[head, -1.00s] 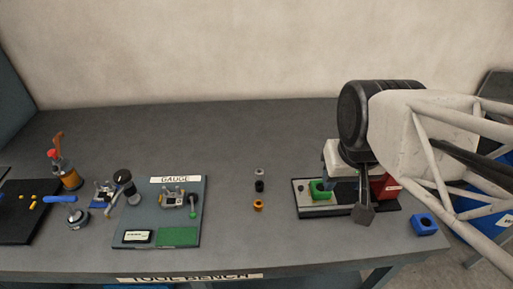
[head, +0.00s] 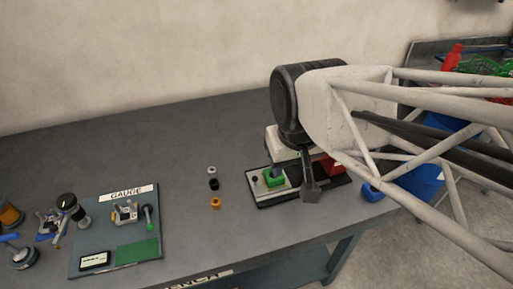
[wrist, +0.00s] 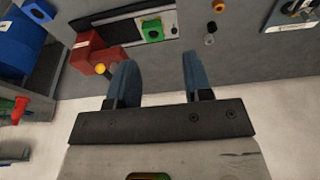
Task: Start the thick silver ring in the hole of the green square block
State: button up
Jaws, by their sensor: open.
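The thick silver ring (head: 211,170) stands on the bare grey bench, at the back of a short row of rings. In the wrist view it is a small grey ring (wrist: 209,40), right of my fingers. The green square block (head: 273,177) sits on a dark-edged board right of the rings. Its hole shows as a dark spot in the wrist view (wrist: 153,29), and I see nothing in it. My gripper (wrist: 158,68) is open and empty, its two blue fingers apart. In the head view my gripper (head: 310,188) hangs over the board, right of the green block.
A black ring (head: 213,184) and an orange ring (head: 215,202) stand in front of the silver one. A blue block (head: 372,191) lies near the bench's right end. The gauge board (head: 88,235) is left.

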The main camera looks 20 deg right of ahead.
jog(key=shift+o, duration=0.9)
jog(key=w+a+f+m+g, duration=0.1)
jog(key=w+a+f+m, duration=0.3)
jog(key=w, duration=0.5)
jog(key=w+a+f+m, duration=0.4)
jog(key=w+f+m, duration=0.3)
jog(key=w+f, duration=0.1)
jog(key=w+a+f+m+g, duration=0.1)
jog(key=w+a+f+m, duration=0.4)
jog(key=w, duration=0.5)
jog(key=shift+w+a+f+m+g, duration=0.1)
jog(key=shift+w+f+m+g, duration=0.15)
jog(key=shift+f, duration=0.3)
jog(key=shift+a+f, duration=0.1)
jog(key=shift+f, duration=0.05)
jog(key=shift+f, duration=2.25)
